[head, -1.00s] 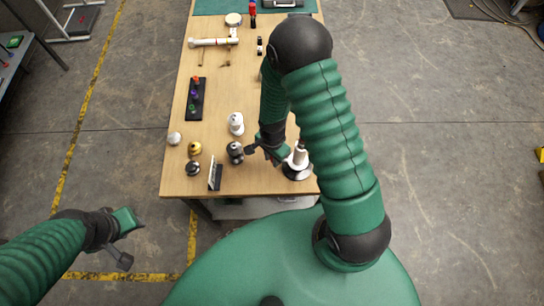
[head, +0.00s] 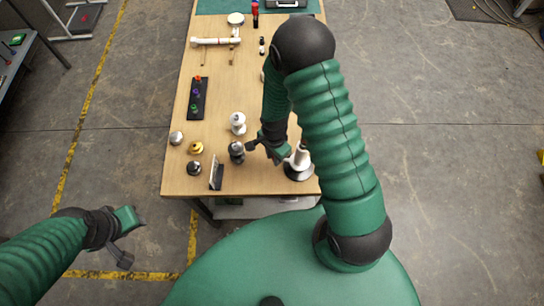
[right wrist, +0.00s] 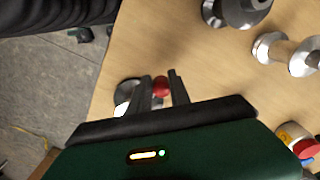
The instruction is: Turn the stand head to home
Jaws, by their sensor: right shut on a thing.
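The stand (head: 302,157), a white post on a dark round base, stands at the table's near right corner. My right gripper (head: 283,158) is beside its left side, low over the table. In the right wrist view, the fingers of the right gripper (right wrist: 162,90) are closed around a small red ball knob (right wrist: 161,85). Part of the stand's shiny round base (right wrist: 126,92) shows beyond the left finger. The angle of the stand head is too small to tell. My left gripper (head: 125,238) is open and empty, off the table at the lower left.
The wooden table (head: 215,120) holds a grey-black knobbed piece (head: 236,150) left of my right gripper and a white one (head: 238,122) behind it. Several round pieces, a small upright rack (head: 216,176) and a black strip (head: 197,98) stand at left.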

